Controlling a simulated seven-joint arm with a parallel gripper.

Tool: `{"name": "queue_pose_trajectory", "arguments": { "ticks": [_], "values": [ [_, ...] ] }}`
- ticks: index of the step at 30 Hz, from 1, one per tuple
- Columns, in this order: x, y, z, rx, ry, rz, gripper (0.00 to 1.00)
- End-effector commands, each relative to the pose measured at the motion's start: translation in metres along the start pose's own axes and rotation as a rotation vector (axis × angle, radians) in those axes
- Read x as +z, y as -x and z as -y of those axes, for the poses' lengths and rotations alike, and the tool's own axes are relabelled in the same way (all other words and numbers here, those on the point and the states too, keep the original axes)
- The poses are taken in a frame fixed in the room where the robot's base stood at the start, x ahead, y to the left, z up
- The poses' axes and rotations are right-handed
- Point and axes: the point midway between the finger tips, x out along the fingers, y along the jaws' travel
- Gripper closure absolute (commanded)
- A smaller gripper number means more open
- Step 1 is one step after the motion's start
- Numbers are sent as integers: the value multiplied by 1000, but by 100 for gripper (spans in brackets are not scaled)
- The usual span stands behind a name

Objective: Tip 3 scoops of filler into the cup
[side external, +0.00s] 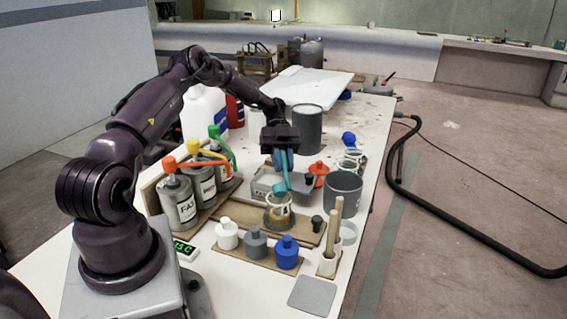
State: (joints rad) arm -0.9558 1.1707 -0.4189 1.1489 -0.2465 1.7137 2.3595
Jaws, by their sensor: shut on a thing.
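My gripper (282,151) points down above the middle of the bench, with its fingers shut on a blue scoop (281,186). The scoop hangs below the fingers, at the rim of a small clear cup (279,213). I cannot tell whether it touches the cup or how much filler is in it. The cup stands on a dark round base on a wooden board and shows some tan content low down. A grey open tray (262,184) lies just behind the cup, partly hidden by my gripper. I cannot tell which container holds the filler.
Grey pump cans (180,203) with coloured levers stand at left. White, grey and blue bottles (287,252) stand in front. A grey tub (342,192) and a holder with wooden sticks (328,262) are at right. A green-lit display (184,248) sits at front left.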

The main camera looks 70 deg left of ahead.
Motion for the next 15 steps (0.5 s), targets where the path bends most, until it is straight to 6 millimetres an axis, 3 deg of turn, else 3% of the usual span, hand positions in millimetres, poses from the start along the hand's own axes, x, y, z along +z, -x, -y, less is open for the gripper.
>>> {"name": "queue_pose_trajectory", "arguments": {
  "ticks": [11, 15],
  "values": [
    [-1, 0, 0, -2, -1, 28, 100],
    [-16, 8, 6, -2, -14, 141, 100]
  ]
}}
